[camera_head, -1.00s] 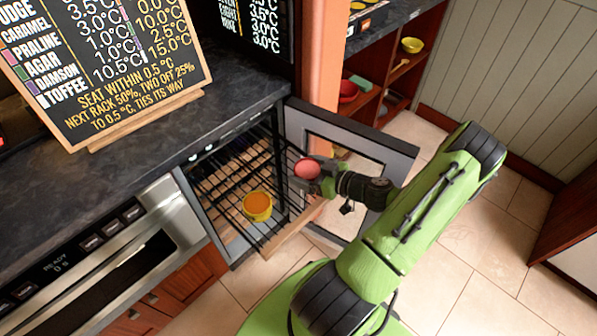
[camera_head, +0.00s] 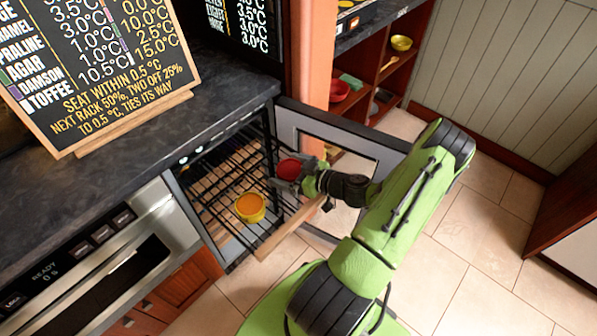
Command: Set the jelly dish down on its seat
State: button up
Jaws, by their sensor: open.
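A small round dish with red contents (camera_head: 289,169) is at the right side of the wire rack (camera_head: 229,191), which is pulled out of the open cooler under the counter. My gripper (camera_head: 288,173) is around this red dish, with its jaws open. The dish looks level and seems to rest on the rack, but its underside is hidden. I cannot tell from labels which dish holds jelly.
The cooler's open door (camera_head: 345,140) stands behind my arm. The rack has a wooden front edge (camera_head: 290,229). A chalkboard (camera_head: 92,65) with temperatures stands on the dark counter (camera_head: 215,105). Shelves with bowls (camera_head: 340,91) are behind.

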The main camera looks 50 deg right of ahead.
jog(key=p+v, duration=0.1)
jog(key=v, duration=1.1)
jog(key=shift+r, duration=0.15)
jog(key=w+a+r+n+g+y, duration=0.1)
jog(key=w+a+r+g, duration=0.1)
jog(key=a+r+g, duration=0.5)
jog(key=w+a+r+n+g, duration=0.2)
jog(key=w+a+r+g, duration=0.15)
jog(key=a, duration=0.55)
jog(key=s+a+r+m+t+h, duration=0.1)
jog(key=s+a+r+m+h, duration=0.2)
jog(key=s+a+r, duration=0.6)
notch_tip(320, 180, up, 3)
jog(key=shift+s+m+t+h, duration=0.35)
jog(key=shift+s+m+h, duration=0.1)
jog(key=shift+m, duration=0.65)
jog(key=shift+a, duration=0.15)
notch_tip(320, 180, up, 9)
jog(key=p, duration=0.9)
